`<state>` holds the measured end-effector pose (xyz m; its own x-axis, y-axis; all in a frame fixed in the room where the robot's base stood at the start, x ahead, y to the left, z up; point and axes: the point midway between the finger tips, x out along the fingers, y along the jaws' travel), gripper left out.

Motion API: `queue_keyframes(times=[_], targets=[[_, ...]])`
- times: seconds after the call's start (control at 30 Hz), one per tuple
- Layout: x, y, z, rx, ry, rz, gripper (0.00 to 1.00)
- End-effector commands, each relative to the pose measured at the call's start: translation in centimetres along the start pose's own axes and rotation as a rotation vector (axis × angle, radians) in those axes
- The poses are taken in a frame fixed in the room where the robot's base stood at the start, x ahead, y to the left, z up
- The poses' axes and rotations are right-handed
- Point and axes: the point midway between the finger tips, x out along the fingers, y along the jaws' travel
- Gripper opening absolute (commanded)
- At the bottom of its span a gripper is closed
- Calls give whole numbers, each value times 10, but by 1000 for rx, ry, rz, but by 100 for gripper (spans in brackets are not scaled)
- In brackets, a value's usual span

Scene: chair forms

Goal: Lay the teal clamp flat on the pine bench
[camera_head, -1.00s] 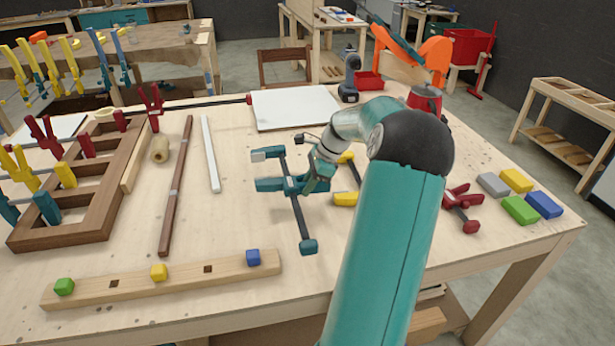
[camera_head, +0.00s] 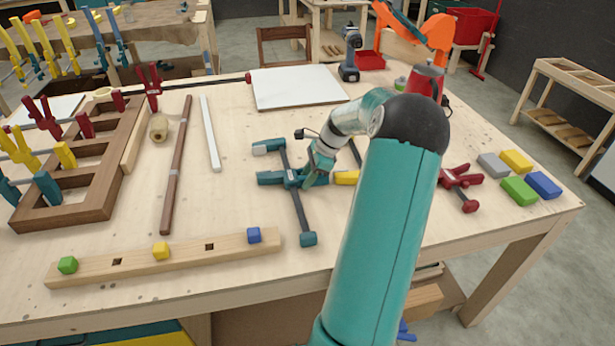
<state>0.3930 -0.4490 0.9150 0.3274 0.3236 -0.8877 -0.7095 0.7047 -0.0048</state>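The teal clamp (camera_head: 296,205) has a dark bar, teal jaws to the left and a teal end block toward the front edge. It lies roughly level at the middle of the pine bench (camera_head: 370,275), very low over the surface or touching it; I cannot tell which. My gripper (camera_head: 304,178) is at the clamp's middle, beside its teal jaw, and appears shut on it. The fingertips are small and partly hidden by the clamp and wrist.
A yellow clamp (camera_head: 346,177) lies just right of my gripper, partly hidden by my arm. In front is a wooden strip (camera_head: 190,258) with coloured cubes. A dark red clamp (camera_head: 461,184) and several coloured blocks (camera_head: 520,188) are to the right. Bare bench lies left of the teal clamp.

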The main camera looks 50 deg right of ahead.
Motion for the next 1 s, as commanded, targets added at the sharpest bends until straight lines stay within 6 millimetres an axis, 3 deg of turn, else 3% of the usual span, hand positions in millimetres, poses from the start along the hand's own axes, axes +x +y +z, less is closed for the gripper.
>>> queue_keyframes(times=[0.17, 0.3, 0.63, 1.0], targets=[[0, 0, 0, 1, 0, 1, 31], [0, 0, 0, 1, 0, 1, 56], [-1, 0, -1, 1, 1, 1, 56], [-39, 0, -1, 0, 2, -1, 56]])
